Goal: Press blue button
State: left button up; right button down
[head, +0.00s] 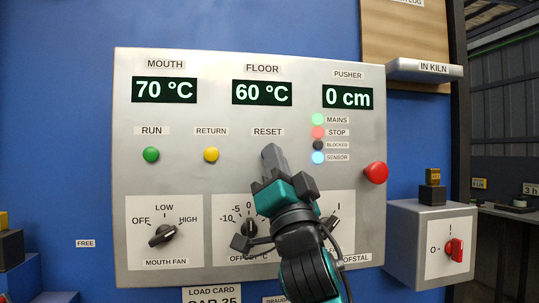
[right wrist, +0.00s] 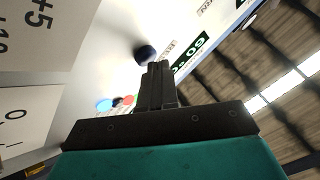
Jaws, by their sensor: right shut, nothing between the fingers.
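The grey control panel (head: 185,270) fills the middle of the head view. My right gripper (head: 270,152) is shut and empty, its fingertips just under the RESET label (head: 268,132). Whatever sits below that label is hidden behind the fingers in the head view. In the right wrist view, a dark round knob or button (right wrist: 145,53) stands on the panel close beside the fingertips (right wrist: 158,66); its colour is hard to tell, and I cannot tell if they touch. A light-blue lamp labelled SENSOR (head: 318,158) is to the right. My left gripper is not in view.
A green RUN button (head: 151,154) and yellow RETURN button (head: 211,154) are left of the gripper. A red mushroom button (head: 375,173) sticks out at the right. Rotary knobs, including the mouth fan knob (head: 163,236), are below. A grey switch box (head: 403,222) stands right.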

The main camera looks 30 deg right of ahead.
jog(key=shift+w, duration=0.15)
dwell(0.5)
jog(key=shift+s+a, duration=0.2)
jog(key=shift+s, duration=0.65)
jog(key=shift+s+a+p, duration=0.15)
jog(key=shift+s+a, duration=0.05)
jog(key=shift+s, duration=0.6)
jog(key=shift+s+a+p, duration=0.15)
jog(key=shift+s+a, duration=0.1)
jog(key=shift+s, duration=0.6)
jog(key=shift+s+a+p, duration=0.15)
jog(key=shift+s+a, duration=0.05)
jog(key=shift+s, duration=0.6)
